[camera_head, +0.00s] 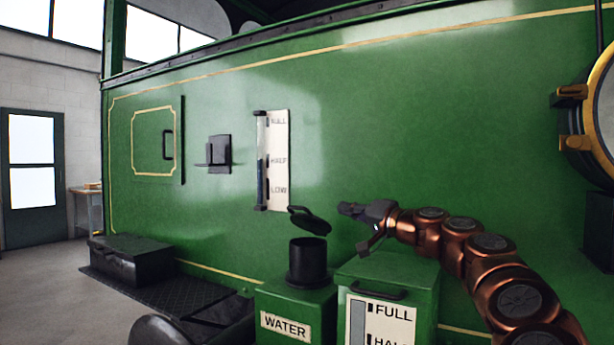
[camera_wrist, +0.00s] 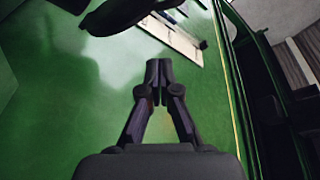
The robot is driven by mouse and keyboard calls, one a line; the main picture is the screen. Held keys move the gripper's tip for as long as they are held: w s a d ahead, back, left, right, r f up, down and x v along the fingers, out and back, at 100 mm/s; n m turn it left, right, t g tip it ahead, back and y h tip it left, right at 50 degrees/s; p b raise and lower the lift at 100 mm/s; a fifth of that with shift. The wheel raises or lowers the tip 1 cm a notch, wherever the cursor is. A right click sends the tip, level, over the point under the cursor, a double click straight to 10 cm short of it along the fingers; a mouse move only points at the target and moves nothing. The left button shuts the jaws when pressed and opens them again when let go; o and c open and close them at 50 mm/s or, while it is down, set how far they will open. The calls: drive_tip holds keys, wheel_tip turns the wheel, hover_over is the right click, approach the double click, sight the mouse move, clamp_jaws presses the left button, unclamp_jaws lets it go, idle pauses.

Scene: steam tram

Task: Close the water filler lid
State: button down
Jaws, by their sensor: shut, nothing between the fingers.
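The water filler is a black round neck (camera_head: 308,262) on top of a green box labelled WATER (camera_head: 285,327). Its black lid (camera_head: 309,220) stands raised and tilted above the neck, so the filler is open. My gripper (camera_head: 346,209) is shut and empty, just right of the lid at about its height, with a small gap between them. In the wrist view the fingertips (camera_wrist: 158,66) are together, and a dark shape that appears to be the lid (camera_wrist: 118,14) shows at the top, apart from the fingers.
A second green box with a black handle (camera_head: 378,291) and a FULL gauge plate (camera_head: 380,325) stands right of the filler, below my arm. The green tram side (camera_head: 400,110) rises behind, with a level gauge (camera_head: 272,160). A black box (camera_head: 143,260) sits at left.

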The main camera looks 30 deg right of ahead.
wheel_tip(320, 180, up, 4)
drive_tip(key=w+d+f+n+g+y+p, duration=0.1)
drive_tip(key=n+g+y+p, duration=0.1)
drive_tip(key=p, duration=0.4)
wheel_tip(320, 180, up, 3)
drive_tip(key=n+g+y+p, duration=0.35)
drive_tip(key=n+p, duration=0.45)
drive_tip(key=p, duration=0.9)
hover_over(310, 212)
drive_tip(key=w, duration=0.2)
drive_tip(key=shift+s+d+f+g+h, duration=0.15)
drive_tip(key=shift+d+g+h, duration=0.1)
drive_tip(key=shift+d, duration=0.2)
drive_tip(key=shift+s+f+m, duration=0.25)
drive_tip(key=shift+f+m, duration=0.05)
drive_tip(key=shift+f, duration=0.2)
drive_tip(key=shift+s+a+f, duration=0.15)
drive_tip(key=shift+a+f, duration=0.2)
drive_tip(key=shift+f, duration=0.35)
drive_tip(key=shift+s+a+f, duration=0.1)
drive_tip(key=shift+a+f, duration=0.25)
drive_tip(key=shift+f, duration=0.3)
